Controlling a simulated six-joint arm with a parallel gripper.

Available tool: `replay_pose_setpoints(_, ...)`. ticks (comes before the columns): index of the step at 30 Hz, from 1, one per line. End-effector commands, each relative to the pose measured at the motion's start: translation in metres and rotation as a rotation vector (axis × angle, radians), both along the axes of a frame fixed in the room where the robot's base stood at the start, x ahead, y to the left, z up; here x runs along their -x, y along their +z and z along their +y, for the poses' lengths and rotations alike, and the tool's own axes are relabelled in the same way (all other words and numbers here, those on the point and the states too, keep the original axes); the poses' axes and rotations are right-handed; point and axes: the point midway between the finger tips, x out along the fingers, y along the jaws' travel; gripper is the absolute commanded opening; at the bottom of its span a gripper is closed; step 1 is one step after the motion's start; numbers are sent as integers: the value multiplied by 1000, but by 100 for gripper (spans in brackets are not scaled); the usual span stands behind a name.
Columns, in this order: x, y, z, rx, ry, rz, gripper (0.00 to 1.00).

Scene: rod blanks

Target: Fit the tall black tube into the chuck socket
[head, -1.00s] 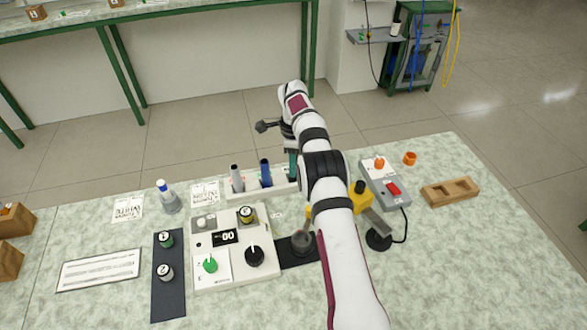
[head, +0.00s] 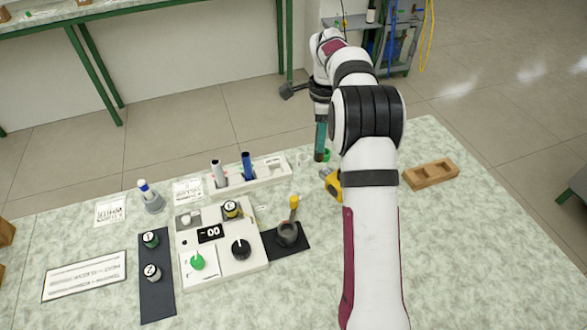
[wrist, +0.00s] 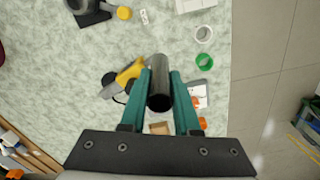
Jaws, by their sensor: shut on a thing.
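My gripper (head: 321,138) is held up over the back right of the table, beyond the rack's right end. In the wrist view its teal fingers (wrist: 160,75) are shut on the tall black tube (wrist: 160,97), one on each side. The tube points away from the wrist camera, clear of the table. In the head view the fingers mostly hide the tube. The chuck socket, a dark grey cup (head: 288,234), stands on a black plate with a yellow-topped handle beside it. It is well to the front left of my gripper, and no tube stands in it.
A white rack (head: 268,171) holds a grey tube (head: 219,174) and a blue tube (head: 248,166). A white control box (head: 214,259) stands left of the socket. A yellow tool (head: 332,183) lies below my gripper.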

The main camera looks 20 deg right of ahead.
Motion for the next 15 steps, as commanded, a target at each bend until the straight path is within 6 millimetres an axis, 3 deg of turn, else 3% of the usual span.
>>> replay_pose_setpoints(5,64,19,3,2,126,1,0)
replay_pose_setpoints(10,141,22,18,1,258,-1,0)
replay_pose_setpoints(12,165,19,24,0,297,-1,0)
replay_pose_setpoints(15,186,16,30,-1,331,-3,0)
